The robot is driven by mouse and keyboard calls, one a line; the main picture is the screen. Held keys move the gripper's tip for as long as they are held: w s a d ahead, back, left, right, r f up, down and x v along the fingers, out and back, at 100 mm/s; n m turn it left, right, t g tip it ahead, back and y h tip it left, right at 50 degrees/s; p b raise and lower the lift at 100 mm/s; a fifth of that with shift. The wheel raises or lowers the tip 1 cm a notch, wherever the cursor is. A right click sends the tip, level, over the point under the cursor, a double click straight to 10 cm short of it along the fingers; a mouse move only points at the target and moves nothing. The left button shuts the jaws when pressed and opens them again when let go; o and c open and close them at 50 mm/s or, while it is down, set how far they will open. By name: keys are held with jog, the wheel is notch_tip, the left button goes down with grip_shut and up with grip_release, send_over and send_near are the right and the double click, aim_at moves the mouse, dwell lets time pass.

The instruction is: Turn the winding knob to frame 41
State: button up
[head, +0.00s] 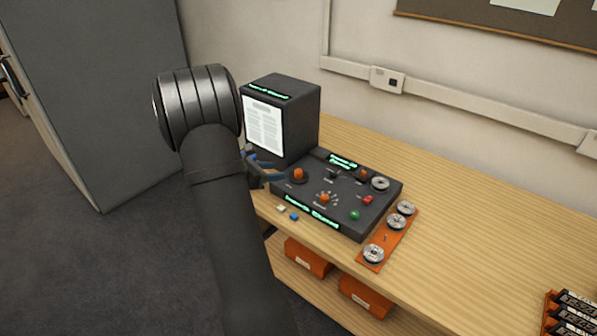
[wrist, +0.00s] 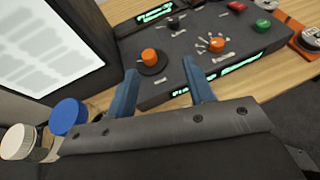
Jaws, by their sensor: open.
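A dark control panel (head: 340,215) lies in front of the lit reader screen (head: 263,127). It carries several orange knobs, and their labels are too small to read. One orange knob (head: 298,174) stands on a black round base near the screen; it is the large knob (wrist: 150,57) in the wrist view. A second knob (wrist: 217,45), ringed by pale ticks, is also in the head view (head: 324,198). My gripper (wrist: 159,66) is open and empty. Its blue fingers point toward the large knob, which shows between and just beyond the tips. No frame number is legible.
A green button (head: 354,215) and a red part (head: 367,199) are on the panel. An orange strip with metal reels (head: 373,254) lies to its right. A blue cap (wrist: 68,117) and a white cap (wrist: 17,142) are left of my gripper. The bench's right side has free room.

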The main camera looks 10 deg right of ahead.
jog(key=n+t+y, duration=0.1)
jog(key=n+t, duration=0.1)
send_near(296, 173)
jog(key=x, duration=1)
jog(key=shift+m+g, duration=0.3)
jog(key=shift+g, duration=0.1)
jog(key=c, duration=1)
